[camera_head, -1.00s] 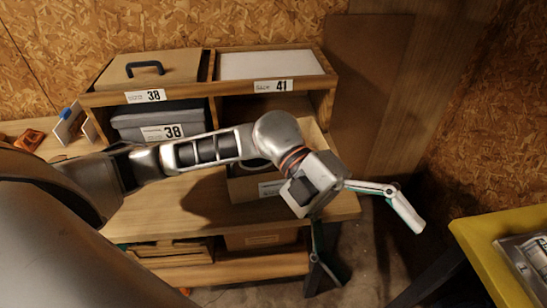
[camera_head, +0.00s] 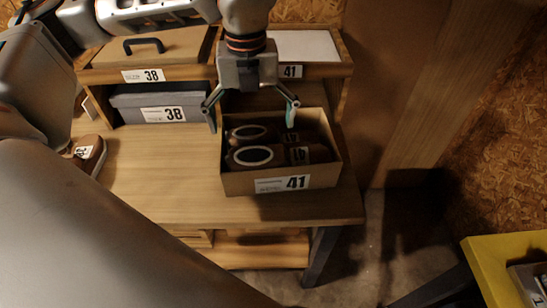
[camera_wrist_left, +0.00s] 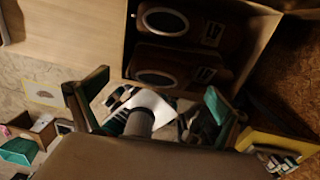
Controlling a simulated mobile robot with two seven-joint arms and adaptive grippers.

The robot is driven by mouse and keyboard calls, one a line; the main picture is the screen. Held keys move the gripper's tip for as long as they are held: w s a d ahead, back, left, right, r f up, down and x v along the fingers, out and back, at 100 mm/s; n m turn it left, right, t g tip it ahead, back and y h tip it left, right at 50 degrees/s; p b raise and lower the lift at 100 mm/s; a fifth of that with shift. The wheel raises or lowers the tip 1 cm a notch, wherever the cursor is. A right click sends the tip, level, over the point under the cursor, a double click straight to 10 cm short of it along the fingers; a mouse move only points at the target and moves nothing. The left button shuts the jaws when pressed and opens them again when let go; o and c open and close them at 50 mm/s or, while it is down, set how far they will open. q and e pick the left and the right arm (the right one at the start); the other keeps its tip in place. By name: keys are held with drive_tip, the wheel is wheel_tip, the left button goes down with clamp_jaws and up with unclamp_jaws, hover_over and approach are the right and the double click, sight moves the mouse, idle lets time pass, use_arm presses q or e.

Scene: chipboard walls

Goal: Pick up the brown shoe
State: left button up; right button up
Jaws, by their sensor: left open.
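A pair of brown shoes with pale oval openings and number tags lies in an open cardboard box marked 41 (camera_head: 295,183); in the head view I see the nearer shoe (camera_head: 262,157) and the farther shoe (camera_head: 245,134). Another brown shoe (camera_head: 90,150) with a white tag is on the table at the left, partly hidden by my arm. My left gripper (camera_head: 251,116) points down above the box, open and empty, fingers apart. In the left wrist view, the box's shoes (camera_wrist_left: 165,55) appear at the top, beyond the open fingers. My right gripper is not in view.
A wooden shelf unit behind the box holds a lidded box marked 38 (camera_head: 140,51), a grey box (camera_head: 160,105) and a white-topped box (camera_head: 303,46). The wooden table (camera_head: 180,190) is clear left of the box. A yellow surface (camera_head: 490,265) stands at right.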

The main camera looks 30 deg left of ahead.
sight(255, 146)
use_arm(q)
drive_tip(key=f, duration=0.6)
drive_tip(key=shift+d+f, duration=0.2)
drive_tip(key=shift+f, duration=0.2)
drive_tip(key=c, duration=1.8)
drive_tip(key=shift+r, duration=0.15)
drive_tip(key=shift+r+p, duration=0.8)
drive_tip(key=shift+r, duration=9.15)
